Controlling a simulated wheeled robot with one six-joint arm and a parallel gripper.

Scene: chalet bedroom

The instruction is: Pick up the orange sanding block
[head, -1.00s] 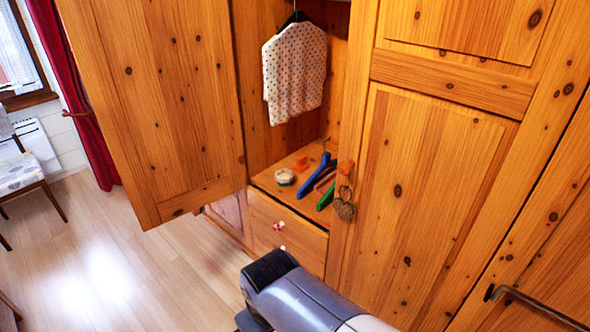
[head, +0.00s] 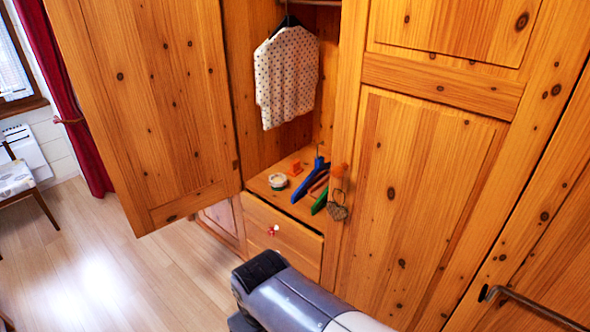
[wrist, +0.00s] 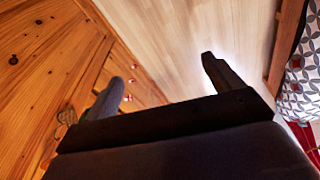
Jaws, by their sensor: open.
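The orange sanding block (head: 295,168) is a small block on the wardrobe's shelf, near the back, in the head view. A round white tin or roll (head: 278,181) lies to its left and a blue hanger (head: 306,182) to its right. My gripper (wrist: 163,72) shows in the wrist view with its two dark fingers wide apart and nothing between them. It is outside the wardrobe, well apart from the block. The wrist view does not show the block. In the head view my arm is in front of the drawer, and its fingers cannot be made out.
The left wardrobe door (head: 140,110) stands open; the right door (head: 400,190) is shut. A heart ornament (head: 337,211) hangs at its edge. A green hanger (head: 320,201) lies by the blue one. A dotted shirt (head: 287,75) hangs above the shelf.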

